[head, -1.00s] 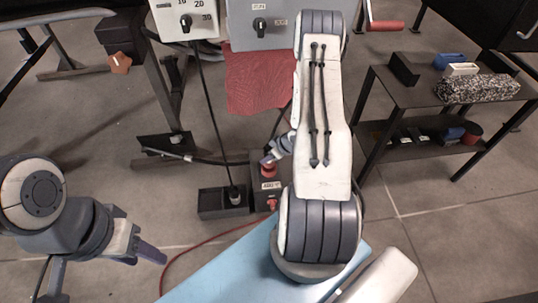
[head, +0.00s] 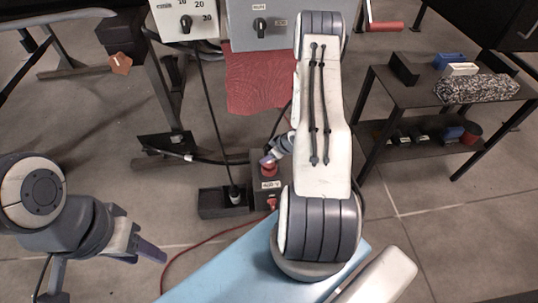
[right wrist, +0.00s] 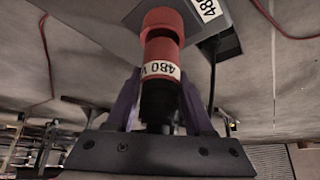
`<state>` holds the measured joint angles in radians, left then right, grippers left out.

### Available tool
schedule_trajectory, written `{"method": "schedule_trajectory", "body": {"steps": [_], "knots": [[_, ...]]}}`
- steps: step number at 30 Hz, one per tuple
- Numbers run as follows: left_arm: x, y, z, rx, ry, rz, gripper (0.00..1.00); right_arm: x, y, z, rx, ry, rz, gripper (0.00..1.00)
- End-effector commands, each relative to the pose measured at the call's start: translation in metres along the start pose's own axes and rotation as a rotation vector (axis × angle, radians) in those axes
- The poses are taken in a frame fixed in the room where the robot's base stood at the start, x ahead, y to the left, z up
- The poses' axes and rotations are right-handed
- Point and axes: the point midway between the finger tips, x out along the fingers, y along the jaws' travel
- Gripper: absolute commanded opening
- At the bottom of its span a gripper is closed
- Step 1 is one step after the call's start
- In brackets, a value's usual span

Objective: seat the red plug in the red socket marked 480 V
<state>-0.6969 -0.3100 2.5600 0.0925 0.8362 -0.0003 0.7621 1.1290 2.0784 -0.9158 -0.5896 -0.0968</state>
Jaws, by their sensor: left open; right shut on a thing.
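My right gripper (right wrist: 162,105) is shut on the red plug (right wrist: 162,70), which has a white 480 V label and a dark rear part between the purple fingers. In the head view my right gripper (head: 273,154) is at the upper end of a dark box with a 480 V label (head: 270,185). A red part (head: 268,170) shows right below the fingers; plug and red socket are hard to tell apart there. In the right wrist view the plug's front end overlaps the grey box (right wrist: 215,35); how deep it sits cannot be told. My left gripper (head: 148,252) is open and empty.
A dark open holder (head: 210,203) with a black cable stands left of the box. A red fitting (head: 272,203) is on the box's near end, and a red cable runs across the floor. A dark shelf cart (head: 425,95) stands right. Dial panels (head: 270,30) are behind.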

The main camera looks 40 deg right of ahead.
Motion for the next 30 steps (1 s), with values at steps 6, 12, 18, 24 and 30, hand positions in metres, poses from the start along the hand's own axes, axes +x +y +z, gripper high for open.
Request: {"method": "schedule_trajectory", "body": {"steps": [6,12,18,24,30], "knots": [[-0.0004,0.0000,0.0000,0.000,0.000,0.000,0.50,-0.0004,0.0002,-0.0005,0.000,0.001,0.001,0.00],[-0.0046,0.0003,-0.0003,0.000,0.000,0.000,0.50,-0.0011,0.0002,-0.0010,0.000,0.001,0.000,0.00],[-0.0045,0.0003,-0.0002,0.000,0.000,0.000,0.50,-0.0002,0.0004,-0.0006,0.000,0.001,0.001,0.00],[-0.0038,0.0003,-0.0002,0.000,0.000,0.000,0.50,0.0005,0.0003,0.0000,0.000,0.001,0.001,0.00],[-0.0007,0.0001,0.0000,0.000,0.000,0.000,0.50,0.0044,0.0003,0.0024,0.000,0.001,0.000,0.00]]}}
